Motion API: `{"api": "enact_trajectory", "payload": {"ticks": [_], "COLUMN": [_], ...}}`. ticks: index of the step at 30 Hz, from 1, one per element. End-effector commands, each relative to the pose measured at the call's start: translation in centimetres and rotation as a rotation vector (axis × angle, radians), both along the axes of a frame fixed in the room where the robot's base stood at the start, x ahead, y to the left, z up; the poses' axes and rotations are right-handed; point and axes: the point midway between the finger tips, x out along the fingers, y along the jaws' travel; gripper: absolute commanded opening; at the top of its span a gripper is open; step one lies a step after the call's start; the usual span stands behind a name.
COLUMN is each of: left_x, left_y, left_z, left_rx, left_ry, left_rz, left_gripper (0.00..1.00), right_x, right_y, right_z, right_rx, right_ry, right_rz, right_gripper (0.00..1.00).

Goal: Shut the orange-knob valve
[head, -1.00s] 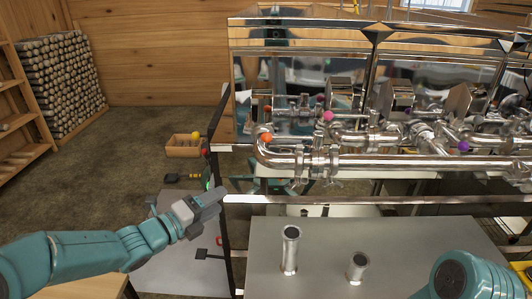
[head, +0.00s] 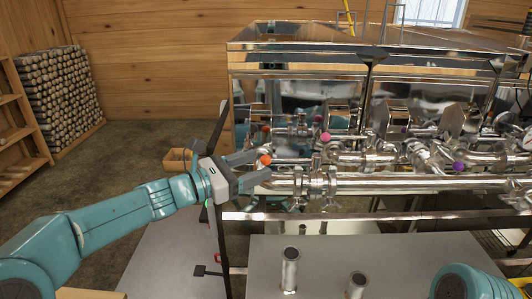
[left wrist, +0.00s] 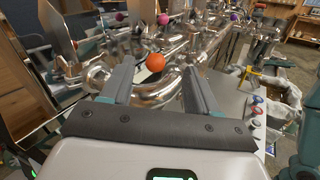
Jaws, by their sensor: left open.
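The orange knob (head: 265,160) sits near the left end of the shiny steel pipework (head: 350,184). In the left wrist view the orange knob (left wrist: 155,62) appears between my two fingers, near their tips. My left gripper (head: 262,167) is open, its fingers pointing right at the knob. The fingers (left wrist: 157,78) straddle the knob in the picture; I cannot tell whether either touches it. The valve's stem and lever are mostly hidden behind the knob and the gripper. My right gripper is out of view; only part of my right arm shows at lower right.
Pink (head: 325,137) and purple (head: 458,167) knobs sit farther right on the pipes. The evaporator pan (head: 300,50) rises behind. Two steel tubes (head: 290,269) (head: 357,284) stand on a grey surface in front.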

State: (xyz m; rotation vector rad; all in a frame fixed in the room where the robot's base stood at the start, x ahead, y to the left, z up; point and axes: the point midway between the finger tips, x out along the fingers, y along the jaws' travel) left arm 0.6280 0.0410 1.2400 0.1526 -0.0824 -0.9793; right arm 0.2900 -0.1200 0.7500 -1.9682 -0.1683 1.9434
Motion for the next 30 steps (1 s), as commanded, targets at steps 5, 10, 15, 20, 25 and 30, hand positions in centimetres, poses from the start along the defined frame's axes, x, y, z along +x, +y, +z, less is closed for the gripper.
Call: {"api": "enact_trajectory", "payload": {"ticks": [5, 10, 15, 20, 25, 30], "left_x": [1.6, 2.2, 2.2, 2.2, 2.3, 2.3], "left_y": [-2.3, -3.2, -3.2, -3.2, -3.2, -3.1], "left_z": [0.2, 0.0, -0.1, -0.1, 0.0, 0.1], "left_rx": [0.0, -0.001, -0.001, -0.001, -0.001, -0.003], "left_ry": [0.001, 0.001, 0.002, 0.002, 0.001, 0.001], "left_rz": [-0.001, 0.001, 0.001, 0.001, 0.002, 0.005], "left_gripper": [0.6, 0.6, 0.6, 0.37, 0.0, 0.0], "right_x": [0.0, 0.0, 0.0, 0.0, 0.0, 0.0], "right_y": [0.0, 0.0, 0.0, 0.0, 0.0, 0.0], "right_z": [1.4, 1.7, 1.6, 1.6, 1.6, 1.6], "right_rx": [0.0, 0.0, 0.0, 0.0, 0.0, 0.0], "right_ry": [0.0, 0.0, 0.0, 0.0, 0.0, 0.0], "right_rz": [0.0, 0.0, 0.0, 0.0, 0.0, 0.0], "right_gripper": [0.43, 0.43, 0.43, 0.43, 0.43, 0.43]}}
